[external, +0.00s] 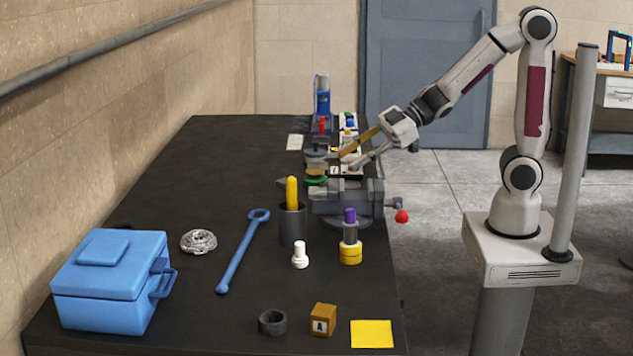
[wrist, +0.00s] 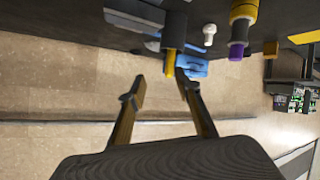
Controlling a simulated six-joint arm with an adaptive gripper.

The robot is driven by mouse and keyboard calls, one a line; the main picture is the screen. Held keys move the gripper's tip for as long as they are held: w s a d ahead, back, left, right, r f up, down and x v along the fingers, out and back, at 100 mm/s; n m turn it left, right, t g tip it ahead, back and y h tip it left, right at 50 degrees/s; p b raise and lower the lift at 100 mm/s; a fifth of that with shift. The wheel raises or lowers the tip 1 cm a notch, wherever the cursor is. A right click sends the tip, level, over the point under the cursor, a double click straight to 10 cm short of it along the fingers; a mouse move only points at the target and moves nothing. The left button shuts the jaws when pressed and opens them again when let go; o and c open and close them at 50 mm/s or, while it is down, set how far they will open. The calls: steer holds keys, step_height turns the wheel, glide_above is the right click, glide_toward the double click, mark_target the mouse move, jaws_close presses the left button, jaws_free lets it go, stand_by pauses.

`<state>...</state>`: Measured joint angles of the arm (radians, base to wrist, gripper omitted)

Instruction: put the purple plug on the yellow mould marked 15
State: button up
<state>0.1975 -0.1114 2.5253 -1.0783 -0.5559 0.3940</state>
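A purple plug (external: 350,215) stands upright on a grey cylinder (external: 350,233), which sits on a yellow mould with a pale band (external: 350,255), near the table's right edge. The stack also shows upside down in the wrist view, with the purple plug (wrist: 236,52) below the yellow mould (wrist: 243,12). No number 15 is legible on the mould. My gripper (external: 348,161) is above the far part of the bench, beyond and above the stack. In the wrist view its two fingers (wrist: 161,90) are spread apart with nothing between them.
A grey vise (external: 340,201) with a red-knobbed handle stands just behind the stack. A dark cup (external: 292,228) with a yellow rod and a white peg (external: 300,256) stand left of it. A blue wrench (external: 240,255) and blue box (external: 110,285) lie farther left.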

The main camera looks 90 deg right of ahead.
steer(key=s+d+r+m+g+h, duration=0.1)
steer(key=s+d+r+m+h, duration=0.4)
steer(key=s+d, duration=0.4)
steer(key=s+a+f+m+g, duration=0.1)
steer(key=s+a+f+g, duration=0.1)
steer(key=s, duration=0.5)
steer(key=s+a+f+m+g, duration=0.1)
steer(key=s+a+g, duration=0.2)
steer(key=s, duration=0.5)
steer(key=shift+a+f+m+y, duration=0.3)
steer(key=shift+f+m+y, duration=0.1)
